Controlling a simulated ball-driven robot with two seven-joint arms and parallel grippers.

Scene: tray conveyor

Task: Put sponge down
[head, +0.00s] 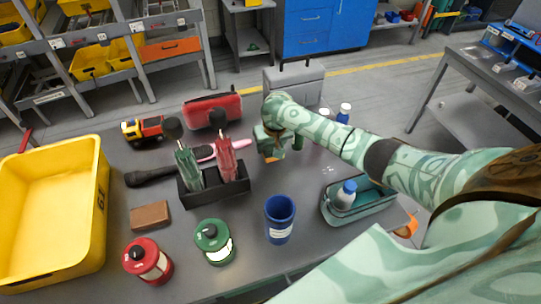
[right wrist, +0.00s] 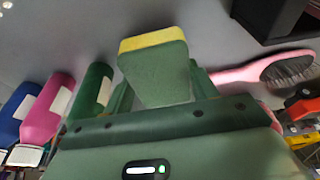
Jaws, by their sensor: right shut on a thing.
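My right gripper (head: 273,138) comes in from the right and is over the far middle part of the grey table. In the right wrist view, its fingers (right wrist: 160,90) are shut on a sponge (right wrist: 153,72), green with a yellow layer along its outer edge. In the head view the sponge is mostly hidden by the gripper; a small orange-yellow part may be it. I cannot tell whether the sponge touches the table. My left gripper is not in view.
A black caddy (head: 215,193) with two bottles stands left of my gripper. A pink hairbrush (right wrist: 275,70) lies close to the gripper. A blue cup (head: 280,218), teal basket (head: 358,207), brown block (head: 150,215) and yellow bin (head: 97,215) stand nearer.

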